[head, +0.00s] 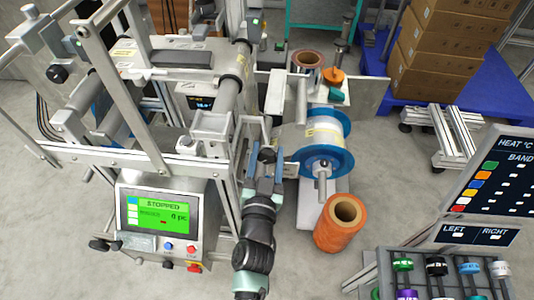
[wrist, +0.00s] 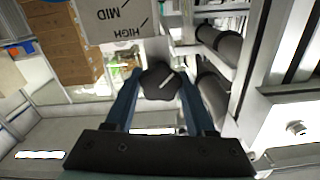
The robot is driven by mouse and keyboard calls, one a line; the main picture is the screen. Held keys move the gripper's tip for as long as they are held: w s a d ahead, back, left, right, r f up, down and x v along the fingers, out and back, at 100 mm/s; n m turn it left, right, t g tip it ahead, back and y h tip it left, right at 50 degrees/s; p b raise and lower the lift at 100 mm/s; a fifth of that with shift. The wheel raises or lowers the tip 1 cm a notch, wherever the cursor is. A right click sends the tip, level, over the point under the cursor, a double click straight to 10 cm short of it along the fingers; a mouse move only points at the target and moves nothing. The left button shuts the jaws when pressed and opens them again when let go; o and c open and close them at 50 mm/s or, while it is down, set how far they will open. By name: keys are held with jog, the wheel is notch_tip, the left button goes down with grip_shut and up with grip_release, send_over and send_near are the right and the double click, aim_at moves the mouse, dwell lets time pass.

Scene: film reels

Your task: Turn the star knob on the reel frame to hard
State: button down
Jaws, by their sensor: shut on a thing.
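The star knob (wrist: 160,84) is dark with a pale pointer line slanting toward the upper right in the wrist view. It sits between the two blue fingers of my gripper (wrist: 160,76), which is shut on it. Behind it is a pale label plate (wrist: 112,24) with upside-down words MID and HIGH and tick marks; the word "hard" does not show. In the head view my gripper (head: 265,168) is at the front of the reel frame (head: 185,168), and the knob (head: 267,155) shows as a dark shape between the fingers.
A control screen (head: 163,215) reading STOPPED stands left of my arm. A blue-flanged reel (head: 325,160) and an orange roll (head: 340,228) are close on the right. A rack of coloured rollers (head: 440,270) and a heat board (head: 500,180) stand front right. Cardboard boxes (head: 450,50) are behind.

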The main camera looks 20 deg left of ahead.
jog(key=shift+m, duration=0.4)
jog(key=shift+c, duration=1.2)
grip_release()
jog(key=shift+s, duration=0.1)
jog(key=v, duration=1.2)
jog(key=shift+s+b, duration=0.4)
jog(key=shift+d, duration=0.15)
